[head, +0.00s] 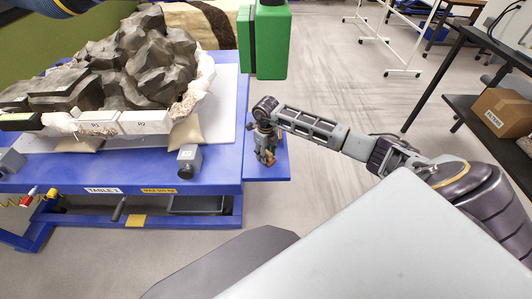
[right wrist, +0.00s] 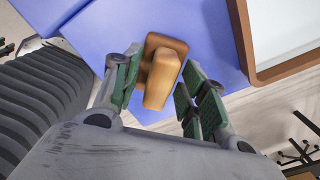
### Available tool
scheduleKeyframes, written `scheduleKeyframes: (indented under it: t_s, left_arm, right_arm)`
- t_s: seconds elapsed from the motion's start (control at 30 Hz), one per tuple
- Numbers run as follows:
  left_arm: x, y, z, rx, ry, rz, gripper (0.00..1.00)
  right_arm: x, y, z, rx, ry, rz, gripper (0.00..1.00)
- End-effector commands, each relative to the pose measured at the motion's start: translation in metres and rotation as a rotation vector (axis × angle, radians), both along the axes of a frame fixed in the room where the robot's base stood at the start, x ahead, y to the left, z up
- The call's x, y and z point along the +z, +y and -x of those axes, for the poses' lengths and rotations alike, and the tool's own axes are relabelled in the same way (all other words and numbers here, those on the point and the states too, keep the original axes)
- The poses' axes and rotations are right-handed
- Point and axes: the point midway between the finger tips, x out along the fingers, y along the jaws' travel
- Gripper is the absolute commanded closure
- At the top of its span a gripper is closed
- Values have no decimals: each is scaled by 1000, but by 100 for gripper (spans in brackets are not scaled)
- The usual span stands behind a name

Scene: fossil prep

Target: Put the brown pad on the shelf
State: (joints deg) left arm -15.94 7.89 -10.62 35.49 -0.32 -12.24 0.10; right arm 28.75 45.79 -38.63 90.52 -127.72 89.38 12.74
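The brown pad (right wrist: 162,80) is an orange-brown block with a wider part at its far end. In the right wrist view it sits between the two fingers of my right gripper (right wrist: 161,88), over the blue surface. Whether the pad rests on the shelf is unclear. My left gripper is out of view.
A blue table (head: 130,180) carries a large dark rock in a white jacket. A small grey box (head: 189,160) stands near its front right edge. A green bin (head: 272,45) is behind. A black rack (head: 465,105) with a cardboard box (head: 502,112) stands right. Open floor lies between.

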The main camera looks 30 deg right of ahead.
Motion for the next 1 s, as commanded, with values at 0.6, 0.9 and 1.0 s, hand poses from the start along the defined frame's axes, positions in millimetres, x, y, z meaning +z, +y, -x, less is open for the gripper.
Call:
scheduleKeyframes:
  t_s: [0.6,0.9,1.0]
  left_arm:
    - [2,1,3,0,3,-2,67]
    - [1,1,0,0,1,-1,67]
    - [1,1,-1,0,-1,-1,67]
  right_arm:
    - [26,-1,-1,0,-2,1,58]
    - [70,0,-1,1,-3,0,58]
    - [85,0,-1,1,-3,0,58]
